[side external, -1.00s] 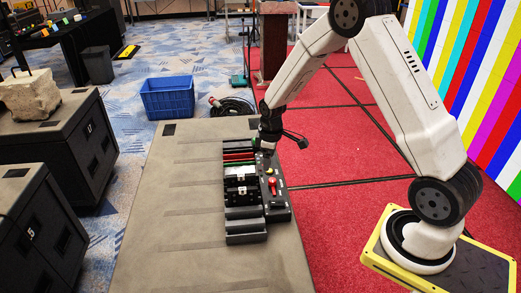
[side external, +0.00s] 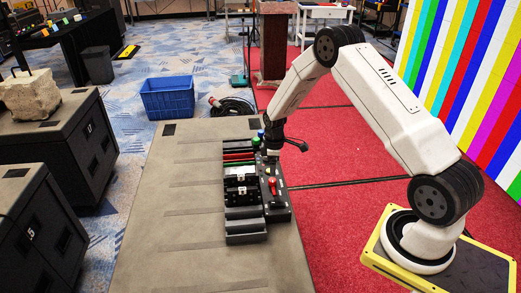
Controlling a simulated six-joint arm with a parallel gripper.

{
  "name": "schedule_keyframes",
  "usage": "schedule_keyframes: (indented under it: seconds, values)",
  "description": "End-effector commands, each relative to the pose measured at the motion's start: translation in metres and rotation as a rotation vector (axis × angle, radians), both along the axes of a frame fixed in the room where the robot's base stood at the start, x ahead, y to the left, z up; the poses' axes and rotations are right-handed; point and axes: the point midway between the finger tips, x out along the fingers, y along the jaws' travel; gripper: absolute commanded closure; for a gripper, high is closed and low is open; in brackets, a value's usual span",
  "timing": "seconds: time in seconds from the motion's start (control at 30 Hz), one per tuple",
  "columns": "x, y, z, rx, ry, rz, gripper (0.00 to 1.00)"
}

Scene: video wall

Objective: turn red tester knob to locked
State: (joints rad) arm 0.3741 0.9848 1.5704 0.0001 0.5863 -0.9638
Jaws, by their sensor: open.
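The red tester knob (side external: 272,180) sits on the black tester (side external: 279,210), on the right side of the rack on the grey platform. My gripper (side external: 272,157) points down over the tester's far part, just beyond the red knob in the picture. It is open, and its fingertips are small and dark here. I cannot tell whether they touch the tester. The red knob is in plain sight, apart from the gripper.
A black rack (side external: 245,225) with slots and dark modules stands left of the tester. Green and blue caps show at its far end. The grey platform (side external: 180,240) is largely bare. A blue crate (side external: 167,98) stands on the carpet behind.

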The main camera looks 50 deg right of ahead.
Motion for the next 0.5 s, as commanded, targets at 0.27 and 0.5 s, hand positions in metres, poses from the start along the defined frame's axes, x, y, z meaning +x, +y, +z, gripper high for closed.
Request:
schedule_keyframes:
  seconds: [0.27,0.5]
  values:
    - [0.000,0.000,-0.031,0.001,0.002,0.000,0.21]
    - [0.000,0.000,-0.054,0.001,0.001,0.000,0.21]
